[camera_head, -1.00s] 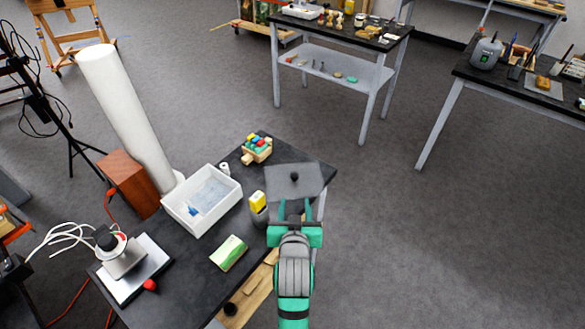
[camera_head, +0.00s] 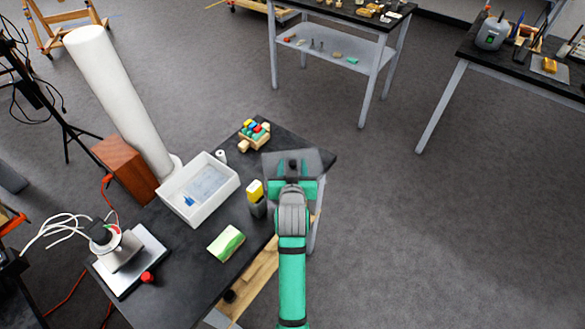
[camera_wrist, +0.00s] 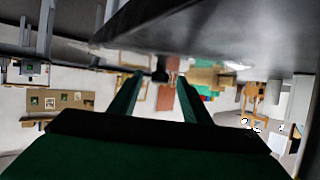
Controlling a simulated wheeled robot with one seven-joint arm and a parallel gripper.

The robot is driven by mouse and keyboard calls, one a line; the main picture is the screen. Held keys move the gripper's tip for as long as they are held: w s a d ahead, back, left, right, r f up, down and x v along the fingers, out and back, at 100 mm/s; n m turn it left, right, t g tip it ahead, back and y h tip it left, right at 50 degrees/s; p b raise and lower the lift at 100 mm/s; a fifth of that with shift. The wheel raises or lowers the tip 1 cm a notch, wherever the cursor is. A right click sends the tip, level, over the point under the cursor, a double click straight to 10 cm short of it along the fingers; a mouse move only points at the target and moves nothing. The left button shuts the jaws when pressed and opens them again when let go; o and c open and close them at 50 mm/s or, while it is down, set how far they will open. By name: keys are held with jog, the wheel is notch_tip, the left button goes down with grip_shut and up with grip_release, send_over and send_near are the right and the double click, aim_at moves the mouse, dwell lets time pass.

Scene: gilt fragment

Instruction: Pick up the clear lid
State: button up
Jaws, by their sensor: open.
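The clear lid (camera_head: 273,164) is a flat, greyish see-through square at the far right corner of the dark table. A small black knob (camera_head: 293,163) stands up from its middle. My green gripper (camera_head: 293,171) is over the lid's near part, its fingers open and pointing at the knob. In the wrist view the lid (camera_wrist: 215,40) fills the upper part as a grey sheet, and the knob (camera_wrist: 160,72) shows between the two open fingertips (camera_wrist: 159,82). I cannot tell whether the fingers touch the knob.
A yellow-topped grey object (camera_head: 256,198) stands close left of my gripper. A white tub (camera_head: 222,203), a green and cream block (camera_head: 226,243) and a toy with coloured pieces (camera_head: 254,135) are on the table (camera_head: 190,262). Open floor lies to the right.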

jog(key=shift+x, duration=1.2)
grip_shut()
jog(key=shift+r, duration=0.1)
